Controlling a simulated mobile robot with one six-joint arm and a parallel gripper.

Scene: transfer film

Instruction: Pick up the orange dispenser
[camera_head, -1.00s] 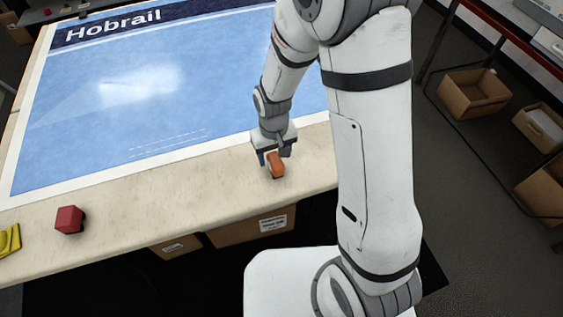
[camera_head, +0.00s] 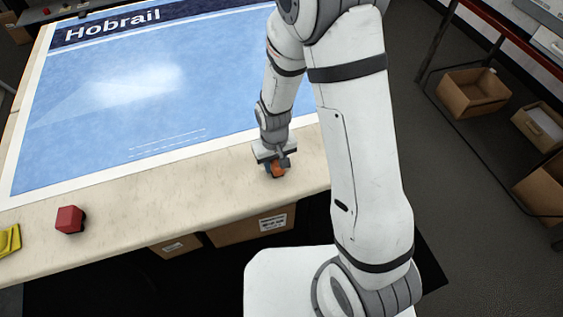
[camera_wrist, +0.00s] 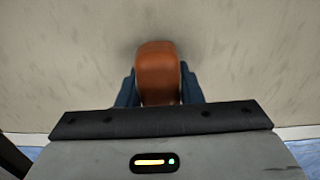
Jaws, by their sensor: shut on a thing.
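My gripper (camera_head: 275,167) points down and is shut on the dispenser, with one finger on each side. In the wrist view my gripper (camera_wrist: 158,88) hides the dispenser's near end. I cannot tell whether the dispenser still touches the table.
A red block (camera_head: 69,219) and a yellow item (camera_head: 9,240) lie on the table (camera_head: 170,205) at the left. The blue sheet (camera_head: 150,95) covers the back. Cardboard boxes (camera_head: 250,225) stand below the front edge. The table between red block and gripper is clear.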

